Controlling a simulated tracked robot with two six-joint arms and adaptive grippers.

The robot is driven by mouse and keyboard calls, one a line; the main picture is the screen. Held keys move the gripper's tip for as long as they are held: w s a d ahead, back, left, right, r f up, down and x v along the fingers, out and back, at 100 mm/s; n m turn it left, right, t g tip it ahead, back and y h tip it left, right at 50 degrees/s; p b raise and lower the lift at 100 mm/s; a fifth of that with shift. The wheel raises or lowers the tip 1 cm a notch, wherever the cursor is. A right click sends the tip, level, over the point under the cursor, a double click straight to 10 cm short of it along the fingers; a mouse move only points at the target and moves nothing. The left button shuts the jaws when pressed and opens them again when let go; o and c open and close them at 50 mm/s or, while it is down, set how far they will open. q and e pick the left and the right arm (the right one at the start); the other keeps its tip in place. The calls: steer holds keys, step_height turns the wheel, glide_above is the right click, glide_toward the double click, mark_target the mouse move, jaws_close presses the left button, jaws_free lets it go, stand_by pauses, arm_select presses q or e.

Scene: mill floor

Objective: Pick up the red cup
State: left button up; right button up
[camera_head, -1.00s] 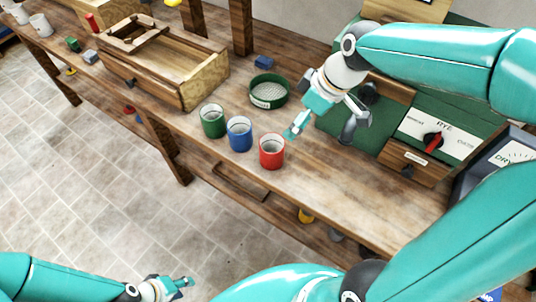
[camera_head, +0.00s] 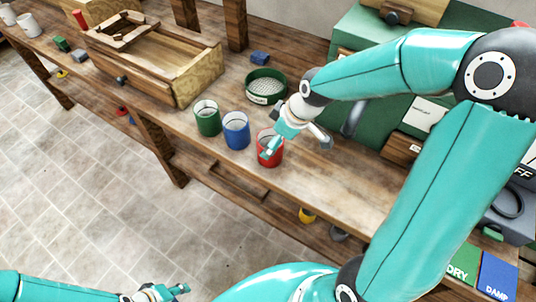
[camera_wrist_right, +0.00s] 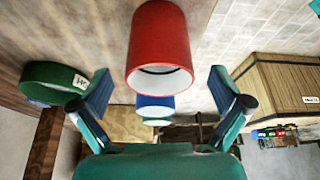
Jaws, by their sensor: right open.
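The red cup (camera_head: 270,156) stands upright on the wooden bench, near its front edge, at the right end of a row with a blue cup (camera_head: 236,133) and a green cup (camera_head: 207,119). In the right wrist view the red cup (camera_wrist_right: 158,48) appears ahead of the open fingers, roughly centred between them. My right gripper (camera_head: 268,149) is over the red cup in the head view and partly hides it; the right wrist view shows its fingers (camera_wrist_right: 158,92) apart with nothing held. My left gripper (camera_head: 180,289) is low at the bottom left, away from the bench; its jaw state is unclear.
A round green sieve (camera_head: 266,86) stands behind the cups, and it shows at left in the right wrist view (camera_wrist_right: 52,84). An open wooden drawer box (camera_head: 178,80) stands to the left. A small blue block (camera_head: 260,58) lies behind. The bench front right of the red cup is clear.

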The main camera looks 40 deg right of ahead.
steer(key=shift+x, duration=2.85)
steer(key=shift+s, duration=0.1)
steer(key=c, duration=1.2)
